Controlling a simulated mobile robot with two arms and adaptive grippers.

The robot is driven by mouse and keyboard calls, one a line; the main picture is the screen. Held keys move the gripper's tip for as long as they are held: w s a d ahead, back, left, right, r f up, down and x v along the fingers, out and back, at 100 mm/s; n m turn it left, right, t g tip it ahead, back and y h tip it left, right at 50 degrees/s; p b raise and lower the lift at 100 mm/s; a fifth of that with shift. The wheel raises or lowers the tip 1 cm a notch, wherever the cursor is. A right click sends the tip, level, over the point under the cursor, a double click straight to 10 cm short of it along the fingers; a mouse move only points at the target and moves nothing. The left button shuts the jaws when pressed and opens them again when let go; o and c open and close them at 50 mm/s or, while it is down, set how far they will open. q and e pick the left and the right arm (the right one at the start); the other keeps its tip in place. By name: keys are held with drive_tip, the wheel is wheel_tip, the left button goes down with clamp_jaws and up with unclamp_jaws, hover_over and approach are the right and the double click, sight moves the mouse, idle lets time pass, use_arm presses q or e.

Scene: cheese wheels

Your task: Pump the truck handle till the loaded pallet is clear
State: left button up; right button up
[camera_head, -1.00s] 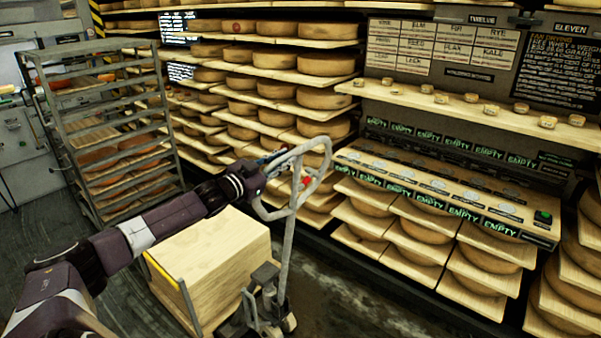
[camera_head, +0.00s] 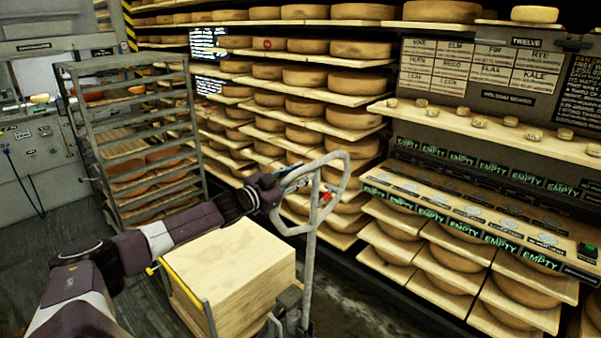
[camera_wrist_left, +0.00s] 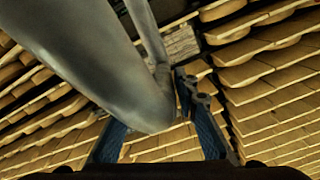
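The truck handle (camera_head: 343,178) is a grey looped bar with a red part, on a post rising beside the load. My left gripper (camera_head: 297,180) is at the left side of the loop. In the left wrist view the grey handle tube (camera_wrist_left: 120,75) runs down to between the blue fingers of my left gripper (camera_wrist_left: 155,125). The tube covers part of one finger, so contact cannot be told. The pale wooden load (camera_head: 235,265) sits at the truck's near side. The pallet's underside and its gap to the floor are hidden. My right gripper is not in view.
A grey wheeled-style rack (camera_head: 130,150) with shelves stands at the left. Shelves of cheese wheels (camera_head: 320,78) line the back. A counter with EMPTY labels (camera_head: 470,205) and more cheeses stands close on the right. Dark floor (camera_head: 60,240) is clear at left.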

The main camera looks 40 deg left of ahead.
use_arm(q)
drive_tip(key=shift+o, duration=0.6)
drive_tip(key=shift+r, duration=0.1)
drive_tip(key=shift+s+a, duration=0.1)
drive_tip(key=shift+s, duration=0.65)
drive_tip(key=shift+s+a, duration=0.15)
drive_tip(key=shift+s, duration=5.05)
